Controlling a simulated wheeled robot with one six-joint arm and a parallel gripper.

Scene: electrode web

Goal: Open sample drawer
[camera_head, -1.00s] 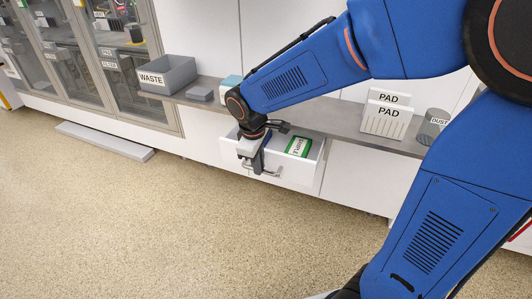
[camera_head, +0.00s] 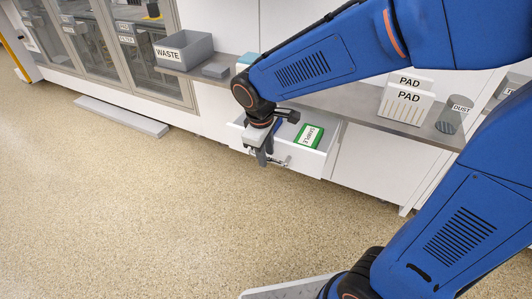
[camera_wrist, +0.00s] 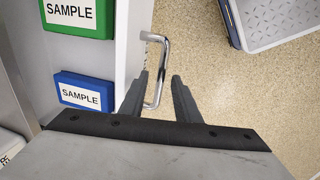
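The white sample drawer (camera_head: 323,157) under the grey counter stands pulled out in the head view. Inside are a green box (camera_head: 309,136) labelled SAMPLE and a blue box, partly hidden behind my gripper. In the wrist view the green box (camera_wrist: 77,17) and the blue SAMPLE box (camera_wrist: 83,92) lie left of the drawer front (camera_wrist: 131,45). The metal bar handle (camera_wrist: 164,58) is on that front. My gripper (camera_wrist: 160,76) points down at the handle, with its fingers apart. The handle's near end lies between the fingers; contact is not clear.
On the counter (camera_head: 350,103) stand a grey WASTE bin (camera_head: 190,53), PAD boxes (camera_head: 405,105) and a DUST container (camera_head: 455,115). Glass-door cabinets (camera_head: 95,45) stand at left, with a low grey slab (camera_head: 122,117) on the floor before them. The speckled floor (camera_head: 130,220) in front is clear.

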